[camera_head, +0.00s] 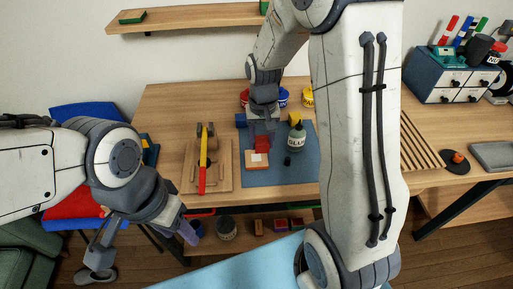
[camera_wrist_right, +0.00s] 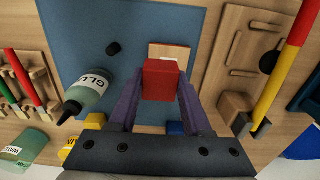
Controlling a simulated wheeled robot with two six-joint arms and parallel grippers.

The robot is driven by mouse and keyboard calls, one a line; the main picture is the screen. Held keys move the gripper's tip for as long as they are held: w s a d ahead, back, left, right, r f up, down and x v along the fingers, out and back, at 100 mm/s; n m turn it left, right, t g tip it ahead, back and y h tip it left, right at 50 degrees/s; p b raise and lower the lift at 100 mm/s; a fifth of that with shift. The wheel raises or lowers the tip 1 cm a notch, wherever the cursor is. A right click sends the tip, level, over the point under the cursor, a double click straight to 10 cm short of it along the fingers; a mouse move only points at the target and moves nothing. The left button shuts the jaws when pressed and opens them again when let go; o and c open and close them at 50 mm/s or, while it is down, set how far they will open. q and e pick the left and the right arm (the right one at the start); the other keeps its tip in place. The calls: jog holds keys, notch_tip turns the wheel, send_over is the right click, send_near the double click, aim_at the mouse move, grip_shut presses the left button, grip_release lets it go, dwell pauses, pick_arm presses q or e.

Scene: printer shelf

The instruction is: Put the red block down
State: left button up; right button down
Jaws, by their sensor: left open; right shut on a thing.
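The red block (camera_head: 263,142) is between the fingers of my right gripper (camera_head: 262,128), above the blue mat (camera_head: 305,168). My right gripper (camera_wrist_right: 158,105) is shut on the red block (camera_wrist_right: 161,80) in the right wrist view. Just beyond the block is a flat wooden piece (camera_wrist_right: 168,52) with a white patch; it also shows in the head view (camera_head: 250,166). I cannot tell whether the block touches it. My left gripper (camera_head: 143,246) is open and empty, low at the left, off the table's front edge.
A glue bottle (camera_head: 296,140) and a small black cap (camera_head: 287,160) are right of the block. A blue block (camera_head: 240,120) and a yellow block (camera_head: 295,118) are near the gripper. A wooden board (camera_head: 220,182) with a red-and-yellow-handled tool lies left. The mat's front right is clear.

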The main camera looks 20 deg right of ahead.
aim_at(256, 157)
jog(key=shift+w+a+f, duration=0.55)
jog(key=shift+w, duration=0.25)
jog(key=shift+f+p, duration=0.3)
jog(key=shift+f, duration=1.75)
jog(key=shift+f, duration=0.1)
jog(key=shift+f, duration=0.1)
jog(key=shift+c, duration=1.7)
grip_release()
